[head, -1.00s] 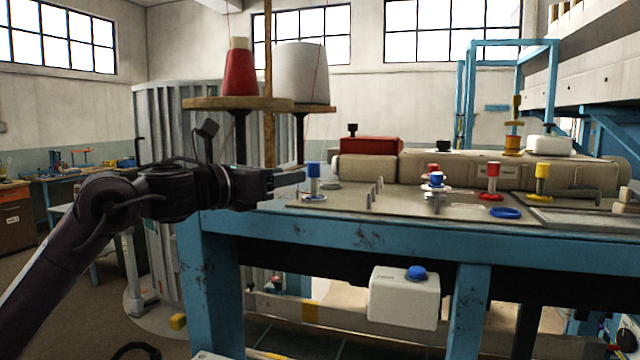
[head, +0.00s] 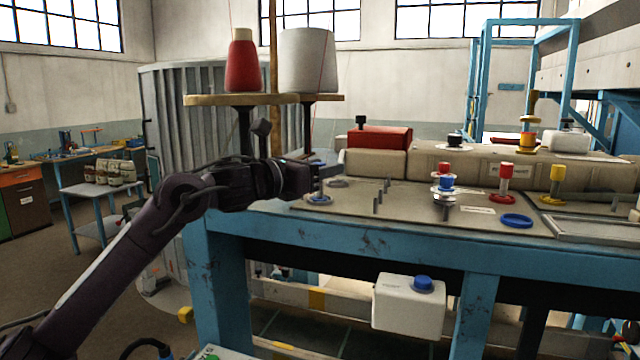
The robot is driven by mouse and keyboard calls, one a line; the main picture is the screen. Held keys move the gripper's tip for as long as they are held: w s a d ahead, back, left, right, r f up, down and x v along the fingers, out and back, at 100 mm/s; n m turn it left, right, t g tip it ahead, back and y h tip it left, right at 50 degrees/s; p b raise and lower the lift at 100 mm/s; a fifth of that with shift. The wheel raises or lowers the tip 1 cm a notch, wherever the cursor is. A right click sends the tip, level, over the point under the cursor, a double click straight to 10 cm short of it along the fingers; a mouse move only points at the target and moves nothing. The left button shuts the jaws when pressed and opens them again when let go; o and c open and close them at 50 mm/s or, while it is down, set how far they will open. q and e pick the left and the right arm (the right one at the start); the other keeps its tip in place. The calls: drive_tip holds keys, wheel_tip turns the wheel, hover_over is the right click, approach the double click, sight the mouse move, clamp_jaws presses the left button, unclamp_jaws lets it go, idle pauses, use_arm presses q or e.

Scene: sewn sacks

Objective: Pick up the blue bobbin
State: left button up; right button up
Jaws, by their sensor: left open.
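A blue bobbin (head: 319,200) stands near the left end of the bench's metal top. Its lower rim shows, while my left gripper covers most of its body. My left gripper (head: 330,171) is open, level with the bobbin's upper part, and its fingers point right. I cannot tell whether the bobbin is between the fingers or behind them. Another blue piece (head: 446,183) sits in a stack under a red one, mid-bench.
An empty blue ring (head: 516,220) lies on the bench, near a red bobbin (head: 506,180) and a yellow bobbin (head: 557,182). Short metal pegs (head: 377,200) stand right of my gripper. A shelf (head: 215,100) with two thread cones is above my arm.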

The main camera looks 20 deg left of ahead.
use_arm(q)
drive_tip(key=shift+s, duration=0.15)
drive_tip(key=shift+c, duration=1.4)
drive_tip(key=c, duration=0.7)
clamp_jaws()
use_arm(e)
drive_tip(key=shift+s+d+f, duration=0.1)
drive_tip(key=shift+s+d, duration=0.1)
drive_tip(key=shift+s, duration=0.8)
use_arm(q)
drive_tip(key=shift+r, duration=0.15)
